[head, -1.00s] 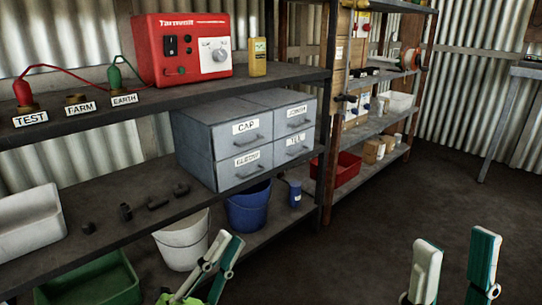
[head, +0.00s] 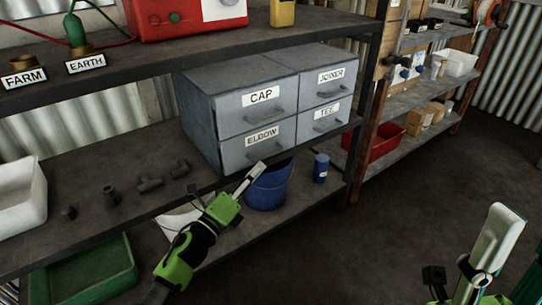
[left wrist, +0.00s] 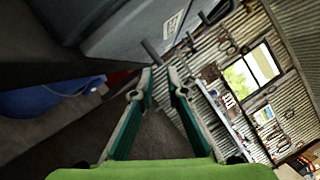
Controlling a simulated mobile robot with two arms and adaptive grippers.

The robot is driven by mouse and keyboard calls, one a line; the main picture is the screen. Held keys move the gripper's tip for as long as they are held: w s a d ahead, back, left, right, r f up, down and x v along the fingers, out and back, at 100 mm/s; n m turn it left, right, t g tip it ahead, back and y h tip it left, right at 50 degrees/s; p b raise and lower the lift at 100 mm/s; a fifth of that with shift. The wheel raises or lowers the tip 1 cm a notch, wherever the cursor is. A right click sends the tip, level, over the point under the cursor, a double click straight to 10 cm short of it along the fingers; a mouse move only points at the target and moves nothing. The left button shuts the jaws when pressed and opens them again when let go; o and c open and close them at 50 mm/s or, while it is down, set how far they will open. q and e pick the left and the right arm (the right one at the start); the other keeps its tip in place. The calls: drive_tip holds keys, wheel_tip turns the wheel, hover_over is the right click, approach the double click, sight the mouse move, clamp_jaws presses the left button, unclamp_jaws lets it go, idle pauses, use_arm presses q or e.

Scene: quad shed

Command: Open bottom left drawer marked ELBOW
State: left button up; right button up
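A grey cabinet has four drawers in two columns. The ELBOW drawer (head: 234,157) is at its bottom left and is shut flush; its bar handle (head: 266,152) sits below the label. My left gripper (head: 259,169) is just below and in front of that handle, apart from it as far as I can tell. In the left wrist view its two fingers (left wrist: 160,72) are apart with nothing between them, and a grey bar handle (left wrist: 151,52) shows just beyond the tips. My right gripper (head: 514,222) is low at the right, fingers apart and empty.
The cabinet stands on a dark shelf (head: 90,163) beneath another shelf. Black pipe fittings (head: 148,184) lie left of it. A blue bucket (head: 268,190) and a blue can (head: 321,168) stand below. The floor (head: 390,240) to the right is clear.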

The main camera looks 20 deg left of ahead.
sight(271, 155)
use_arm(q)
drive_tip(key=x, duration=0.7)
drive_tip(key=shift+w+b, duration=0.1)
drive_tip(key=shift+b, duration=0.3)
clamp_jaws()
drive_tip(key=shift+d, duration=0.15)
